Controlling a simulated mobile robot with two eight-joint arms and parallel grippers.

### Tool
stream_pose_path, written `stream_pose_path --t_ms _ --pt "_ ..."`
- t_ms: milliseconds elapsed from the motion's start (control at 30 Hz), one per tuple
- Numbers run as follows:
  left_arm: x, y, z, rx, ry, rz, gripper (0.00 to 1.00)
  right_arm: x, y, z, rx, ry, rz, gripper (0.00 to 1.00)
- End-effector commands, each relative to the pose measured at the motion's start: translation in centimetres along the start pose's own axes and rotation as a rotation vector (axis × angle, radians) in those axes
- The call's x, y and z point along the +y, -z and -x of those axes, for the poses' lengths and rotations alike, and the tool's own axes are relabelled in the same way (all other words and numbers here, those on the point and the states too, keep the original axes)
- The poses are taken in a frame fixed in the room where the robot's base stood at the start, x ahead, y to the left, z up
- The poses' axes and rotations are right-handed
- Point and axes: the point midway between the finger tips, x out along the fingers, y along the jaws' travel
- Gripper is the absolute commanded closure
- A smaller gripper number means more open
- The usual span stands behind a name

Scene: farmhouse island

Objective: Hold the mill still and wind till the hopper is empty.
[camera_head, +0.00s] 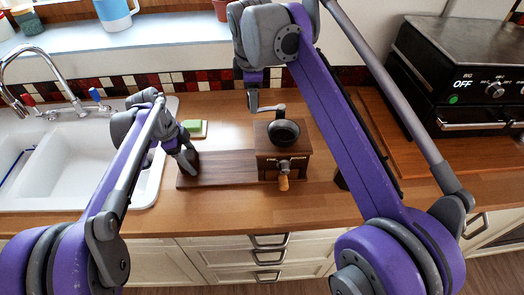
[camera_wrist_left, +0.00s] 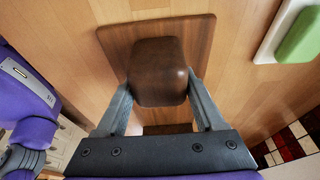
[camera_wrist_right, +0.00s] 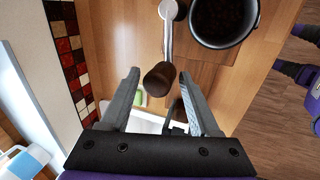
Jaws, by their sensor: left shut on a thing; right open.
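The wooden mill (camera_head: 268,163) stands on the counter, its dark hopper (camera_head: 284,132) on top. In the right wrist view the hopper (camera_wrist_right: 222,18) holds dark beans; their depth is unclear. A long wooden base (camera_head: 228,171) runs left from the mill. My left gripper (camera_wrist_left: 158,82) is shut on a dark brown rounded block (camera_wrist_left: 158,65) on the base's left end. The metal crank (camera_head: 269,108) points left from the mill's top. My right gripper (camera_wrist_right: 160,76) is open, with the crank's brown knob (camera_wrist_right: 158,80) between or just beyond its fingertips; contact is unclear.
A green sponge (camera_head: 193,125) on a white dish lies behind the base. The white sink (camera_head: 88,150) is at left. A black oven (camera_head: 460,75) stands at right. Counter in front of the mill is clear.

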Motion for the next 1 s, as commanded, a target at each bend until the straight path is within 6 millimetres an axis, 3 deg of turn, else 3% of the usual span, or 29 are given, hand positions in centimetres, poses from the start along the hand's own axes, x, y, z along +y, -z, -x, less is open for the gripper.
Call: stream_pose_path --t_ms 200,567,600,900,1000 --pt "0.07 -0.05 -0.03 -0.001 -0.003 -0.001 1.0 0.0 0.0 -1.3 0.0 0.0 0.0 0.38" --pt "0.07 -0.05 -0.03 -0.001 -0.003 -0.001 1.0 0.0 0.0 -1.42 0.0 0.0 0.0 0.38" --pt "0.07 -0.05 -0.03 -0.001 -0.003 -0.001 0.34 0.0 0.0 -1.41 0.0 0.0 0.0 0.38" --pt "0.06 -0.04 -0.03 -0.001 -0.002 0.0 0.88 0.0 0.0 -1.4 0.0 0.0 0.0 0.38" --pt "0.05 -0.04 -0.03 -0.001 -0.002 0.0 1.0 0.0 0.0 -1.4 0.0 0.0 0.0 0.38"
